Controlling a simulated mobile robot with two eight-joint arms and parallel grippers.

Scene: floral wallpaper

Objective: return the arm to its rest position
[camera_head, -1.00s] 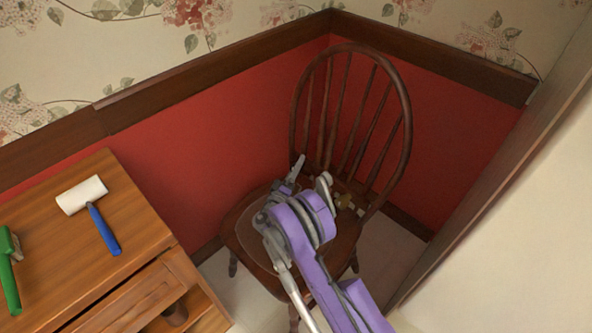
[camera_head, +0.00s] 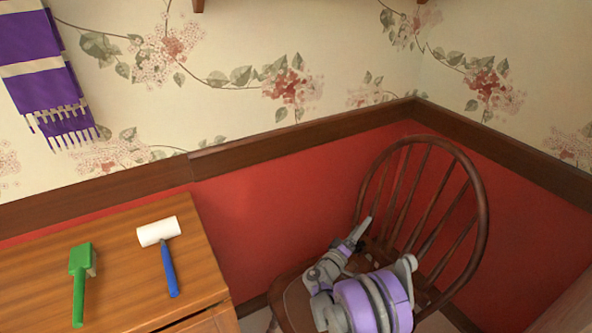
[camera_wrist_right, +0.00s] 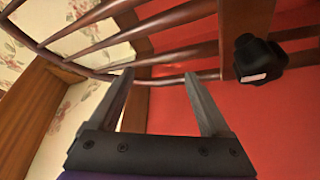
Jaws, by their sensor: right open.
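My right arm comes in from the bottom of the head view, in purple and grey. My right gripper (camera_head: 361,232) is over the seat of the wooden chair (camera_head: 478,220), in front of its spindle back. In the right wrist view the two grey fingers of the right gripper (camera_wrist_right: 158,95) stand wide apart with nothing between them. The chair's spindles (camera_wrist_right: 180,50) lie beyond the fingertips there. I cannot tell whether the gripper touches the chair. My left gripper is not in view.
A wooden cabinet (camera_head: 120,255) stands at the left, with a white roller with a blue handle (camera_head: 169,270) and a green-handled brush (camera_head: 79,290) on top. A purple striped cloth (camera_head: 45,75) hangs on the wall. A black knob (camera_wrist_right: 258,60) shows in the right wrist view.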

